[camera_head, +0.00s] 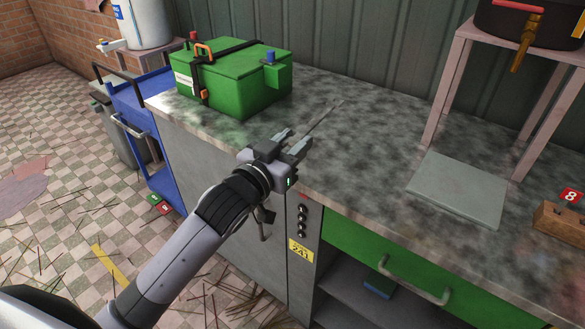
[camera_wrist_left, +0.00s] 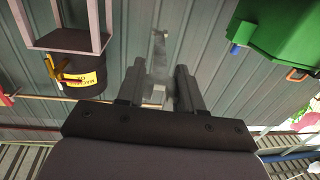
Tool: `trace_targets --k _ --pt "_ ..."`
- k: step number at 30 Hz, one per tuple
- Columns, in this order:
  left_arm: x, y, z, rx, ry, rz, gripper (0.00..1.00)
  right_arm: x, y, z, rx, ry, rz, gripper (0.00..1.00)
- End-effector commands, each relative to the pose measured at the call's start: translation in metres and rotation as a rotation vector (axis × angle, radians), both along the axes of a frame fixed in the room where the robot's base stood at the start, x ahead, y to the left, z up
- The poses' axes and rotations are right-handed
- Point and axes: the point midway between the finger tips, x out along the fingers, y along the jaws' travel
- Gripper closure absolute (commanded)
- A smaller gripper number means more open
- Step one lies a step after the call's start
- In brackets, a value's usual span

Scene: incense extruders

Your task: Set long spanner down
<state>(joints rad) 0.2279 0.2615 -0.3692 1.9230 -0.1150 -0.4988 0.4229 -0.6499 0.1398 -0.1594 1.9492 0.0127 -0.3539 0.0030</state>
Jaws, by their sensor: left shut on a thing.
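The long spanner (camera_head: 322,118) is a thin grey tool. My left gripper (camera_head: 285,145) is shut on it over the front part of the worktop, and the spanner points away from me toward the back wall. In the left wrist view the spanner (camera_wrist_left: 159,52) sticks out between the two dark fingers of the gripper (camera_wrist_left: 160,82). Its held end is partly hidden by the fingers. I cannot tell whether the spanner touches the worktop (camera_head: 365,150). My right gripper is not in view.
A green box (camera_head: 235,85) stands to the left on the worktop. A flat grey plate (camera_head: 458,188) lies to the right, beside a pinkish stand (camera_head: 452,75) bearing a dark pot (camera_head: 530,22). A wooden block (camera_head: 562,222) sits at the far right. The mottled worktop between box and plate is clear.

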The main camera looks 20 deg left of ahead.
Motion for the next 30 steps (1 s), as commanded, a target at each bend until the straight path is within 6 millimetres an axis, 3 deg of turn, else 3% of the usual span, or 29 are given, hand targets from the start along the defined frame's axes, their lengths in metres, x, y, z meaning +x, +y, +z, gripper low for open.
trace_targets --k 1,6,12,17,30 --pt "0.000 0.000 0.018 -0.001 -0.008 -0.002 0.98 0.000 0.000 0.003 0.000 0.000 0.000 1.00" --pt "0.000 0.000 0.051 0.000 -0.004 -0.001 0.98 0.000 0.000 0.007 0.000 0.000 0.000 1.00" --pt "-0.002 0.000 0.064 -0.001 0.000 0.003 0.98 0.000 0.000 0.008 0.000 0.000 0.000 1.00" --pt "-0.016 0.003 0.049 -0.003 0.006 0.024 0.98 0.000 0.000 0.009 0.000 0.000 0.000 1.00" --pt "-0.089 0.037 -0.021 -0.004 0.008 0.175 0.98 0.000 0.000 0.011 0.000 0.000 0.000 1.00"
